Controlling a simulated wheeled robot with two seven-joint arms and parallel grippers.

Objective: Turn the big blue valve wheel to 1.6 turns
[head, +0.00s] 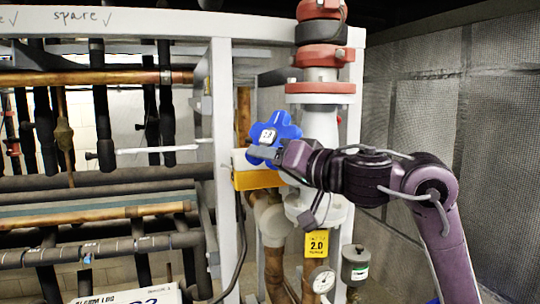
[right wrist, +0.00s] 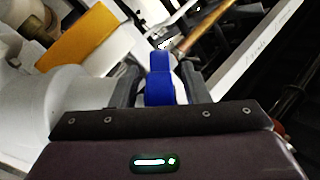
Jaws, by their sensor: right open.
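The big blue valve wheel (head: 284,129) has rounded lobes and a small white plate with dark figures at its hub; I cannot read them surely. My right gripper (head: 276,155) is at the wheel's lower edge and covers part of it. In the right wrist view, a blue part of the wheel (right wrist: 160,88) lies between the two grey fingers of my right gripper (right wrist: 163,78). The fingers are open around it; I cannot tell whether either touches it. My left gripper is not in view.
A white vertical pipe with red flanges (head: 320,88) stands behind the wheel. A yellow box (head: 258,180) sits below it, and a yellow "2.0" tag (head: 316,244) hangs lower. A round gauge (head: 321,280) is at the bottom. A white frame post (head: 224,150) stands left.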

